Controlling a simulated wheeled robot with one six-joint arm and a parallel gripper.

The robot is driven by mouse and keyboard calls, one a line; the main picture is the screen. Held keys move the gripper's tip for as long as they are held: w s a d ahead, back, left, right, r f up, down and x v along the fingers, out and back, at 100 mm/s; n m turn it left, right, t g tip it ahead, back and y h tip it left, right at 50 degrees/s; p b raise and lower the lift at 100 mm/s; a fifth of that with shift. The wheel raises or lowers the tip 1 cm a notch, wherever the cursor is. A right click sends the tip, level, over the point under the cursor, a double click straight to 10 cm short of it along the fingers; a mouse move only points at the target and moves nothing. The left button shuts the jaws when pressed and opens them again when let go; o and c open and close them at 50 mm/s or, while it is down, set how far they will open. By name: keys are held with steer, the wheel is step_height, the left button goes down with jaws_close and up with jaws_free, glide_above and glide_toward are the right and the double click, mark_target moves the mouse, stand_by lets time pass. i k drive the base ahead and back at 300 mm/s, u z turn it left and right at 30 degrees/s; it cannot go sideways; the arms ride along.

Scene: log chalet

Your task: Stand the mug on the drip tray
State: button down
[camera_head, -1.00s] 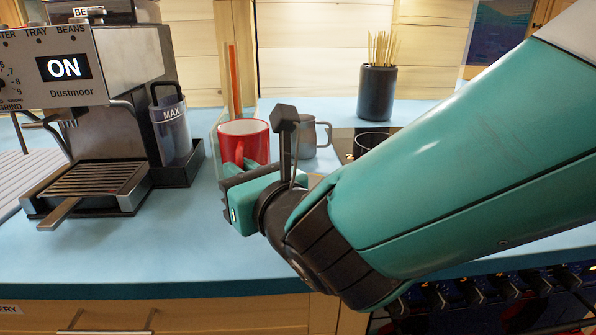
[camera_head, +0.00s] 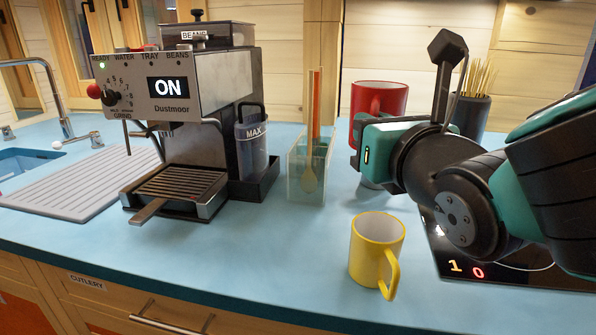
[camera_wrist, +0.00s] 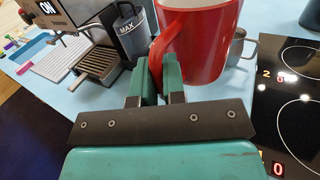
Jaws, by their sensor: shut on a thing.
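A red mug (camera_head: 380,97) is held by its handle in my gripper (camera_head: 358,150), upright and seemingly raised above the counter. In the wrist view, the two fingers of my gripper (camera_wrist: 160,78) are closed on the handle of the red mug (camera_wrist: 205,45). The drip tray (camera_head: 178,186) is the dark slatted tray at the foot of the coffee machine, left of my gripper. Nothing stands on it. It also shows in the wrist view (camera_wrist: 98,64), left of the fingers.
A yellow mug (camera_head: 376,244) stands on the counter near its front edge. A clear holder (camera_head: 308,178) with utensils stands between the machine's water tank (camera_head: 252,145) and my gripper. A grey mug (camera_wrist: 236,48) is behind the red one. A hob (camera_wrist: 290,100) lies to the right.

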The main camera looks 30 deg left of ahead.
mark_target(173, 187)
steer(key=z, duration=0.25)
steer(key=k, duration=0.6)
steer(key=u, duration=1)
steer(key=i, duration=0.8)
steer(key=u, duration=0.1)
